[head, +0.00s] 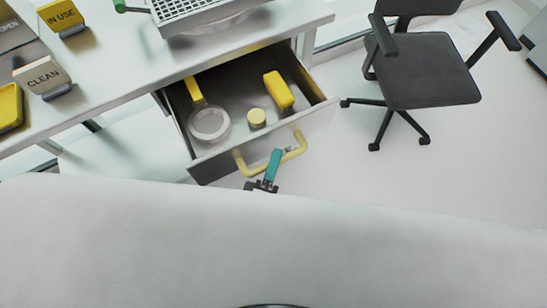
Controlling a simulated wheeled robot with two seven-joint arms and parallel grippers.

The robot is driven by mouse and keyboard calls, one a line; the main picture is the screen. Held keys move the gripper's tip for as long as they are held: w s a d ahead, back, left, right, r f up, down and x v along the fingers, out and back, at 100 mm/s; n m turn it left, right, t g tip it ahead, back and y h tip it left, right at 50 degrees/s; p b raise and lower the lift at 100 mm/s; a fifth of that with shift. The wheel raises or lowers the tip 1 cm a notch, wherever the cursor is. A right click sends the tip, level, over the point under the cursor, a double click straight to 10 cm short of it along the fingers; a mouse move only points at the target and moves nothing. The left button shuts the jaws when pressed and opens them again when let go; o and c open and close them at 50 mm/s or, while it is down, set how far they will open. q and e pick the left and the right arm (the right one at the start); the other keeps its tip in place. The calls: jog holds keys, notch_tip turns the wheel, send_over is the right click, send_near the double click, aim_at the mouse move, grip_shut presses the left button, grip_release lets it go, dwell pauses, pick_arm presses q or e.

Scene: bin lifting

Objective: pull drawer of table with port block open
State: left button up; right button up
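The drawer (213,159) under the white table (125,72) stands pulled out, with its inside showing. A pale yellow bow handle (293,152) is on its front. My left gripper (273,166) is at this handle, with a teal finger lying across the bar. The other finger is hidden, so I cannot tell whether it is closed on the bar. A grey block with a grid top (195,8) sits on the table above the drawer, cut by the top edge; I cannot tell if it is the port block. My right gripper is not in view.
In the drawer lie a clear round dish (209,124), a small yellow cylinder (257,118) and a yellow block (279,90). CLEAN (43,76) and IN USE (61,16) signs stand on the table. A black chair (428,70) is to the right; floor between is clear.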

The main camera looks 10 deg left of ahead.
pick_arm(q)
jog(key=o, duration=0.4)
jog(key=b+v, duration=0.2)
jog(key=v, duration=1)
jog(key=shift+s, duration=0.1)
